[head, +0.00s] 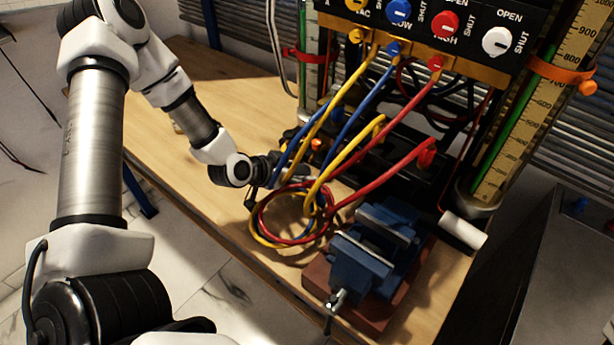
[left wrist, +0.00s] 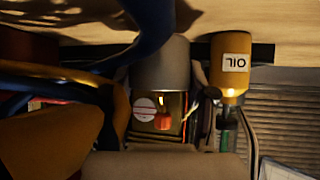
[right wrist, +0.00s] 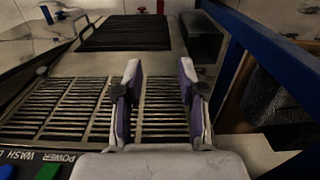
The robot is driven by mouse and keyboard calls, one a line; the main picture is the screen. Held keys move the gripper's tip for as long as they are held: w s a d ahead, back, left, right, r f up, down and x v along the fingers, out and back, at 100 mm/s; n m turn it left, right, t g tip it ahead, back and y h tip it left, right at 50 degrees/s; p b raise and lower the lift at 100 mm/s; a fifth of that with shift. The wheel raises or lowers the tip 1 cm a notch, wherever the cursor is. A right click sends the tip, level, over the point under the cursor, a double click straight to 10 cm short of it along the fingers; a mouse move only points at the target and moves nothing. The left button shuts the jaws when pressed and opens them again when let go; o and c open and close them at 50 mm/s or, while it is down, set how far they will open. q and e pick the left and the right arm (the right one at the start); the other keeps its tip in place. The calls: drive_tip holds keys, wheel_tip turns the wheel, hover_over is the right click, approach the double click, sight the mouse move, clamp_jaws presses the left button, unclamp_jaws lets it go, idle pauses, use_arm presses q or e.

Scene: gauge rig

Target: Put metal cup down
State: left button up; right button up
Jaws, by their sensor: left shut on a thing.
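My left gripper (head: 287,172) reaches in over the wooden bench, behind the looped cables. In the head view its fingertips and what they hold are mostly hidden by the cables. In the left wrist view a plain grey cylinder (left wrist: 160,65), which looks like the metal cup, shows ahead of the gripper, close to the wooden surface in that picture. I cannot tell whether the cup touches the bench. My right gripper (right wrist: 158,85) is open and empty, over a slatted metal grate (right wrist: 60,105).
Yellow, blue and red cables (head: 320,190) hang from the valve panel (head: 430,30) and loop beside the gripper. A blue vise (head: 370,250) stands at the front. An oil bottle (left wrist: 231,65) is near the cup. The bench's left part (head: 170,90) is mostly clear.

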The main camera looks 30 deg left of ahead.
sight(308, 174)
use_arm(q)
drive_tip(key=shift+w+d+f, duration=0.25)
drive_tip(key=shift+w, duration=0.4)
drive_tip(key=shift+w+d+f, duration=0.25)
drive_tip(key=shift+w, duration=0.35)
drive_tip(key=shift+f, duration=0.25)
drive_tip(key=shift+a, duration=0.15)
drive_tip(key=shift+s+f, duration=0.1)
drive_tip(key=shift+f+b, duration=0.15)
drive_tip(key=shift+b, duration=0.15)
drive_tip(key=o, duration=1.3)
